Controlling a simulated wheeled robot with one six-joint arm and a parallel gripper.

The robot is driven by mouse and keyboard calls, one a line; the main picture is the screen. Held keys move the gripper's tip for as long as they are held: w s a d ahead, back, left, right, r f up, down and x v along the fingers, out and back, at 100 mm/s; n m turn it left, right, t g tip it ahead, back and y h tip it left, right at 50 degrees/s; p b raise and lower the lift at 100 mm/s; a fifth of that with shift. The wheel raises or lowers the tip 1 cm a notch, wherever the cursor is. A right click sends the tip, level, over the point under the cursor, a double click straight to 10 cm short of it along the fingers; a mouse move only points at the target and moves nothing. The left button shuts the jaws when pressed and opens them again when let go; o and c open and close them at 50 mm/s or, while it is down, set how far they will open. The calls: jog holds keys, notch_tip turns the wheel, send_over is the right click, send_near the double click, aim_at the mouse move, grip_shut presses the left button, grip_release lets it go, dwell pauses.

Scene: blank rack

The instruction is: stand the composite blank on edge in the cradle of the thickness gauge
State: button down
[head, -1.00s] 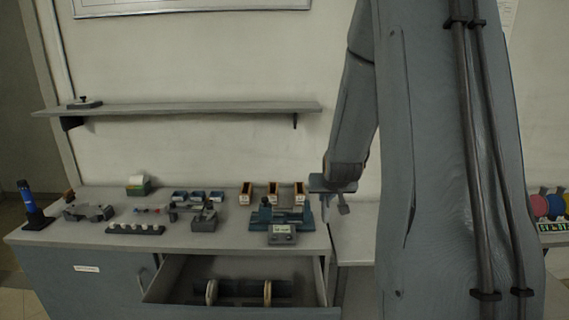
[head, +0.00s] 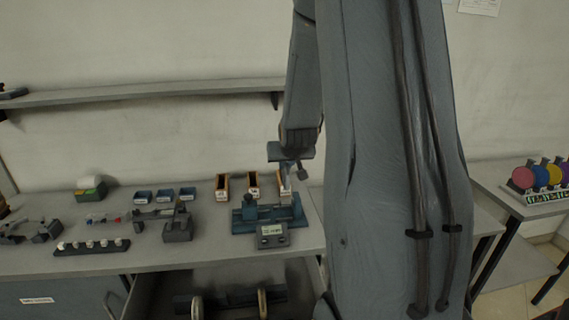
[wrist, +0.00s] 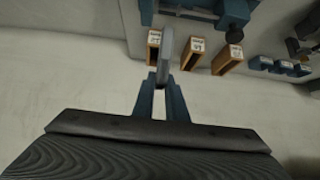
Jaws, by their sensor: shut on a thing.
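My gripper (wrist: 162,92) is shut on a grey blank (wrist: 166,52), seen nearly edge-on between the fingertips in the wrist view. In the head view my gripper (head: 292,168) hangs above the right end of the thickness gauge. The blank is hard to make out there. The thickness gauge (head: 244,226) is a blue-teal bench device with a grey readout box (head: 272,243) in front. Part of the gauge shows at the top of the wrist view (wrist: 232,14). Its cradle cannot be made out clearly.
Several orange-sided boxes (head: 222,186) stand behind the gauge. Small blue bins (head: 165,195), a grey fixture (head: 178,228) and a dark strip with white knobs (head: 92,247) lie to the left. An open drawer (head: 150,290) juts out below. Coloured discs (head: 523,178) stand far right.

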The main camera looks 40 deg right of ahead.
aim_at(287, 188)
notch_tip(287, 188, down, 10)
jog(key=b, duration=0.6)
jog(key=shift+f+b, duration=0.25)
jog(key=shift+b, duration=0.1)
dwell(0.4)
jog(key=c, duration=1.7)
grip_release()
jog(key=shift+a, duration=0.1)
jog(key=shift+s, duration=0.1)
jog(key=shift+b+v, duration=0.7)
jog(key=shift+v, duration=3.2)
